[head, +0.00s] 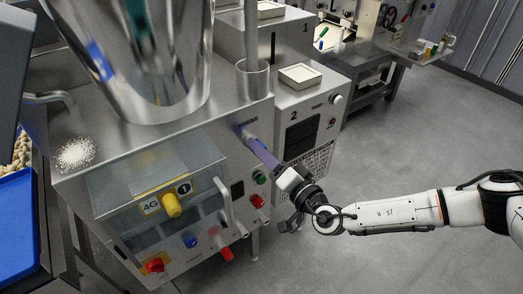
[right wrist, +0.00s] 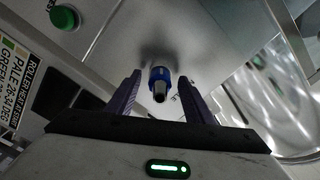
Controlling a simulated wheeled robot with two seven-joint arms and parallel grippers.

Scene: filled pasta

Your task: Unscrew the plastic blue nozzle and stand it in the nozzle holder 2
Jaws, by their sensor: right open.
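The blue plastic nozzle (right wrist: 159,82) shows in the right wrist view. It has a blue collar and a dark tip, and is mounted on the steel machine face. My right gripper (right wrist: 159,78) is open, with one finger on each side of the nozzle and gaps between. In the head view my right gripper (head: 254,146) reaches the machine's right side, and the nozzle is hidden there. I cannot tell which thing is nozzle holder 2; a cabinet marked 2 (head: 306,104) with a square tray (head: 299,75) on top stands behind the gripper. My left gripper is not in view.
The machine's front has a yellow knob (head: 171,204), a handle (head: 222,199) and red knobs (head: 226,254). A green button (right wrist: 64,17) is near the nozzle. Small coloured items (head: 430,48) stand on a far table. The floor (head: 430,130) is clear on the right.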

